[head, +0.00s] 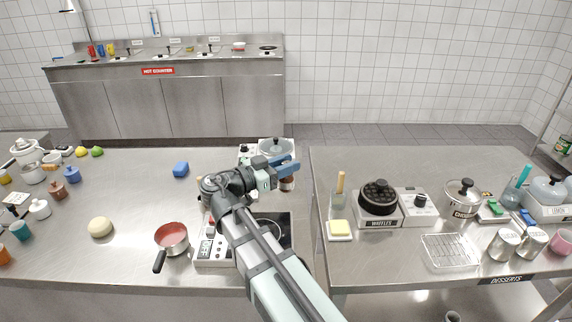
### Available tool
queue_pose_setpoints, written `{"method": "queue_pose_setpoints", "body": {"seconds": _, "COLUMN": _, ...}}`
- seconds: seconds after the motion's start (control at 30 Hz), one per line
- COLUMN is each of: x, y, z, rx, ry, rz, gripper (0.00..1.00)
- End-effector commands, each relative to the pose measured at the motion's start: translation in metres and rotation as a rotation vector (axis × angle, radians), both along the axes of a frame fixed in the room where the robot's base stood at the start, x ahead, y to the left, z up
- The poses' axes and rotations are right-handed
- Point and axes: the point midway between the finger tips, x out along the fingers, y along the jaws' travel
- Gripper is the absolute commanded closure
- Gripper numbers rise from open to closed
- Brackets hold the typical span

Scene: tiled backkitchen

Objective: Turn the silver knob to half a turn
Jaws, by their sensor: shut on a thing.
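My gripper (290,163), with blue fingers, is near the back right of the left counter. It is in front of a white appliance with a glass-lidded pot (275,147). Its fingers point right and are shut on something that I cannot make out. I cannot pick out a silver knob for certain; my wrist and fingers hide part of the appliance's front. A small control box (246,150) with dark marks shows left of the pot. A jar with a dark red-brown body (287,184) stands just below the fingers.
My arm crosses a black hob (284,225) with a white display panel. Right of a narrow gap, another table holds a waffle maker (379,206) and a control box with a black knob (420,200).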

Motion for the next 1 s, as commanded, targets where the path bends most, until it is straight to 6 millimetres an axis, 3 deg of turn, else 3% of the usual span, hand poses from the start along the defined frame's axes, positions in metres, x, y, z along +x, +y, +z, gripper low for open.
{"method": "queue_pose_setpoints", "body": {"seconds": 0.23, "x": 0.0022, "y": 0.0012, "z": 0.0001, "rx": -0.001, "ry": 0.001, "rz": -0.138, "gripper": 0.99}}
{"method": "queue_pose_setpoints", "body": {"seconds": 0.6, "x": 0.0, "y": 0.0001, "z": 0.0, "rx": 0.0, "ry": 0.0, "rz": -0.157, "gripper": 0.99}}
{"method": "queue_pose_setpoints", "body": {"seconds": 0.63, "x": -0.0001, "y": 0.0001, "z": 0.0, "rx": 0.0, "ry": 0.0, "rz": -0.157, "gripper": 0.66}}
{"method": "queue_pose_setpoints", "body": {"seconds": 0.8, "x": -0.0001, "y": 0.0001, "z": 0.0, "rx": 0.0, "ry": 0.0, "rz": -0.157, "gripper": 0.5}}
{"method": "queue_pose_setpoints", "body": {"seconds": 1.0, "x": -0.0001, "y": 0.0002, "z": 0.0001, "rx": 0.0, "ry": 0.0, "rz": -0.157, "gripper": 0.5}}
